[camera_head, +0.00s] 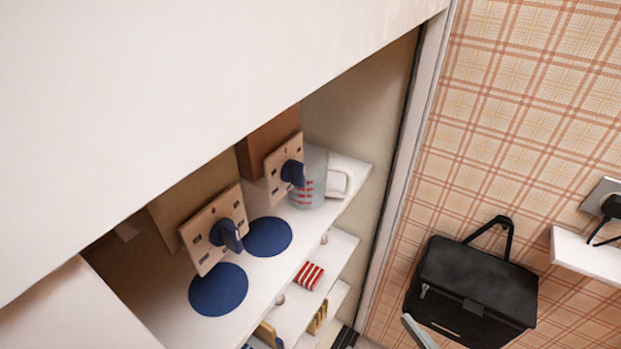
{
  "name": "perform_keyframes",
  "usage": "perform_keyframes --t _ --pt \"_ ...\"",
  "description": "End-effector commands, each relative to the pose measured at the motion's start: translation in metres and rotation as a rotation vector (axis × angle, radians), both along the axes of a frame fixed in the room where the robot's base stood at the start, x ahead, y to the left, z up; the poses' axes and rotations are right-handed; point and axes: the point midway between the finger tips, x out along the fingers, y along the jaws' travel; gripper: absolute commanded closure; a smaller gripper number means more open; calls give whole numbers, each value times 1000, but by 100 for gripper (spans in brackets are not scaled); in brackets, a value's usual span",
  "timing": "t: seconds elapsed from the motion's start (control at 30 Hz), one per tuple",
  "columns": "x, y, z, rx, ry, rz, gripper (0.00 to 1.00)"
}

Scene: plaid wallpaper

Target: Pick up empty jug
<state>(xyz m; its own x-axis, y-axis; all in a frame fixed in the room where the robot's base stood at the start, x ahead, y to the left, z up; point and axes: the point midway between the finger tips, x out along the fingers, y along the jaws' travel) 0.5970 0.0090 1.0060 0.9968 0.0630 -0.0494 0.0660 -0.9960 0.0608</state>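The jug (314,188) stands on the upper white shelf, at its right end. It looks clear or pale grey, with a white handle on its right side. Red marks show on or through its lower left. My gripper is not in view.
Two beige socket-like panels (202,232) with blue knobs stand left of the jug. Blue round mats (219,290) lie on the shelf (172,318). Lower shelves hold a red-striped item (309,275). A cabinet side wall is close right; a black bag (470,296) hangs beyond.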

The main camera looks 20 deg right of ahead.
Motion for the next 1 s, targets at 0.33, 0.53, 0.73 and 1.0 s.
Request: perform_keyframes --t 0.33,0.53,0.73,1.0 --pt "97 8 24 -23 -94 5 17" --pt "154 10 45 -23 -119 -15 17" --pt "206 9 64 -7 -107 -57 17" --pt "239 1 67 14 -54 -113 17"
